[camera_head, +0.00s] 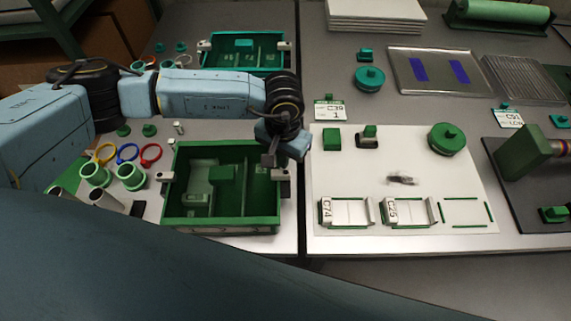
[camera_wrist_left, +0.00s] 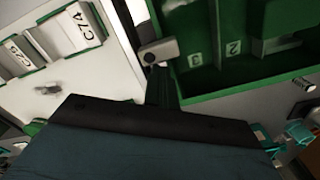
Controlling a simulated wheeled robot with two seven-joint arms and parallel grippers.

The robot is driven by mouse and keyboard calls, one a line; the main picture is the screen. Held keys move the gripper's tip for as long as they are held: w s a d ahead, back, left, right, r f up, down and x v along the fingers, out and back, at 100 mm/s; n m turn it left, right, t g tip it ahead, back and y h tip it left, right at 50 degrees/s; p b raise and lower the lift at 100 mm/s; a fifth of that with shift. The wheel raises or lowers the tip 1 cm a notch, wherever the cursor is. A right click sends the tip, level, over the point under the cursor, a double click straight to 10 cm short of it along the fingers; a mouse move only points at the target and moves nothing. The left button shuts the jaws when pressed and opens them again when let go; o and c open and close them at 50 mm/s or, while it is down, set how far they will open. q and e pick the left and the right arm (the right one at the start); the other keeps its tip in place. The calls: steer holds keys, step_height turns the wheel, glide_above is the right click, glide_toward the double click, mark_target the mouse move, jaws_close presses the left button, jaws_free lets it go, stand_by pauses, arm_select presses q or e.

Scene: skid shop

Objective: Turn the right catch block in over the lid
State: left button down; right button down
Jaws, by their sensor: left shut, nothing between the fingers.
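The green compartment box (camera_head: 222,222) stands on the left bench, with its divided inside showing. I cannot make out a separate lid; a clear one could not be told from an open top. The right catch block (camera_head: 281,174) is a small light grey block at the box's right wall. It also shows in the left wrist view (camera_wrist_left: 158,50), beside the box corner. The left catch block (camera_head: 165,176) is at the opposite wall. My left gripper (camera_head: 269,159) is shut and empty, just above and beside the right catch block; contact cannot be told. My right gripper is out of view.
A second green box (camera_head: 243,71) stands behind. Green cups (camera_head: 130,176) and coloured rings (camera_head: 127,153) lie left of the box. Right of it, a white board (camera_head: 350,175) carries C74 and C25 holders and a green round part (camera_head: 447,139).

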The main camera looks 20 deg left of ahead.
arm_select(q)
step_height(320, 180, up, 7)
steer(key=p, duration=0.2)
steer(key=shift+f+p, duration=0.15)
steer(key=shift+p, duration=0.25)
steer(key=shift+s+f, duration=0.1)
stand_by(0.4)
